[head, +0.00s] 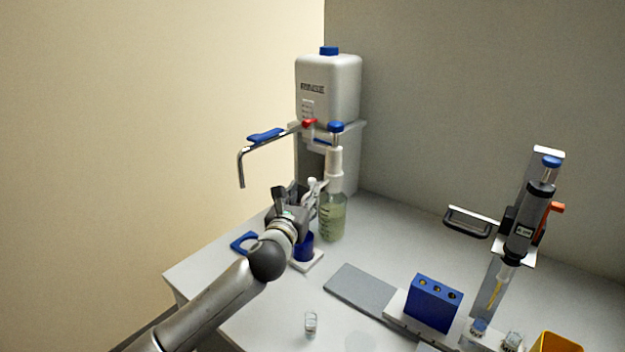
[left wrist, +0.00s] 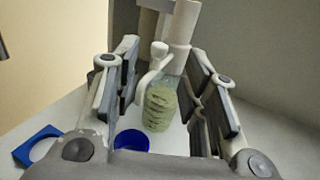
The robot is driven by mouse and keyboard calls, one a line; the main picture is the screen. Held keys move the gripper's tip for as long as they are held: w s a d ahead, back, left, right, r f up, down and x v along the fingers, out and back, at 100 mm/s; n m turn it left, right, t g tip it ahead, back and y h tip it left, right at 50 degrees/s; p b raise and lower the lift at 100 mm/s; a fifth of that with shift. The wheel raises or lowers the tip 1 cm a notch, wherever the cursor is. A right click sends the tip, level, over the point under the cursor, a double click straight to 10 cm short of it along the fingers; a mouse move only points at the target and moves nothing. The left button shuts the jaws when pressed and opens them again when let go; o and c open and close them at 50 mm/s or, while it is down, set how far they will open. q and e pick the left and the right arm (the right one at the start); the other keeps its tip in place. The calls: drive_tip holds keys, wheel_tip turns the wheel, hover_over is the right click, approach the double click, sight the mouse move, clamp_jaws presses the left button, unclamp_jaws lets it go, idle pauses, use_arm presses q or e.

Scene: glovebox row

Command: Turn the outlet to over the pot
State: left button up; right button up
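A blue pot (head: 303,246) stands on a white base at the back of the bench, partly hidden by my left gripper. A bottle of green liquid (head: 331,219) with a white dispenser head and blue cap stands just behind it. A white outlet (head: 313,187) comes off the dispenser's side. My left gripper (head: 292,193) is beside it, open. In the left wrist view the outlet (left wrist: 157,62) shows between the spread fingers, with the pot (left wrist: 132,141) lower down; I cannot tell whether a finger touches the outlet. My right gripper is not in view.
A white canister (head: 328,85) stands behind, with a bent metal spout (head: 241,168) reaching left. A grey mat (head: 358,287), a small vial (head: 310,322), a blue block (head: 434,302) and a pipette stand (head: 519,227) are nearer or right.

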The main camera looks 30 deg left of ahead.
sight(311, 182)
use_arm(q)
drive_tip(key=x, duration=0.3)
drive_tip(key=shift+w, duration=0.15)
drive_tip(key=x, duration=0.3)
drive_tip(key=shift+w, duration=0.2)
drive_tip(key=shift+w+a, duration=0.25)
drive_tip(key=shift+w, duration=0.35)
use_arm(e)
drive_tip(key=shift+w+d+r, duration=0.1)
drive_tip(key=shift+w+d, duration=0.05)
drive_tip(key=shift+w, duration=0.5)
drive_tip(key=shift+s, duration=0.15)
use_arm(q)
drive_tip(key=shift+c, duration=1.3)
drive_tip(key=shift+f, duration=0.1)
clamp_jaws()
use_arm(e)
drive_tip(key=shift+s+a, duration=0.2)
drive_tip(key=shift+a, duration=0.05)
